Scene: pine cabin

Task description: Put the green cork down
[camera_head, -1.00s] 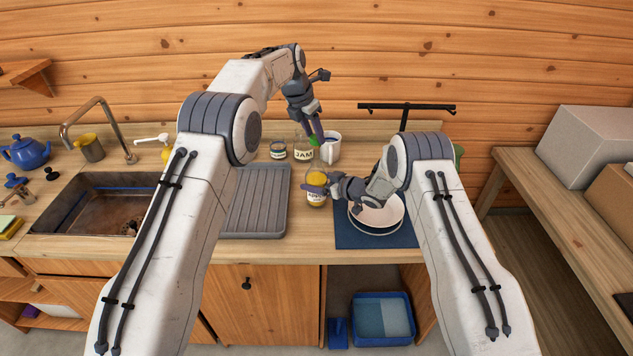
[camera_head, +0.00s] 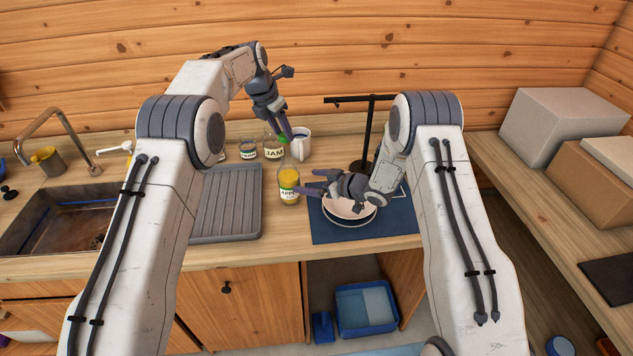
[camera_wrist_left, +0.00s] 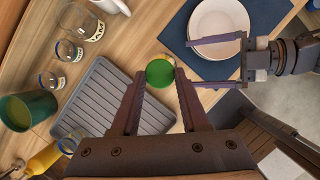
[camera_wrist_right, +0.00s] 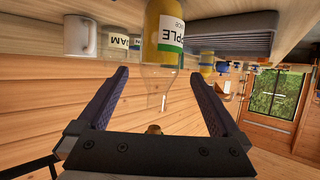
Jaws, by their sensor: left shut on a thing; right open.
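The green cork (camera_head: 283,138) is in my left gripper (camera_head: 286,136), in front of the jam jar and mug in the head view. The left wrist view shows the cork (camera_wrist_left: 159,72) between the two fingertips, seen from above. Its height over the counter is hard to tell. My right gripper (camera_head: 304,182) is open just right of the apple jar (camera_head: 289,186), which stands upright on the counter. In the right wrist view the apple jar (camera_wrist_right: 165,28) appears upside down, beyond the open, empty fingers (camera_wrist_right: 162,82).
The jam jar (camera_head: 273,147), a smaller jar (camera_head: 248,150) and a white mug (camera_head: 301,145) stand at the back. A grey drying rack (camera_head: 228,205) lies left of the apple jar. A bowl (camera_head: 349,209) sits on a blue mat (camera_head: 395,220) under my right arm. A dark stand (camera_head: 368,130) rises behind.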

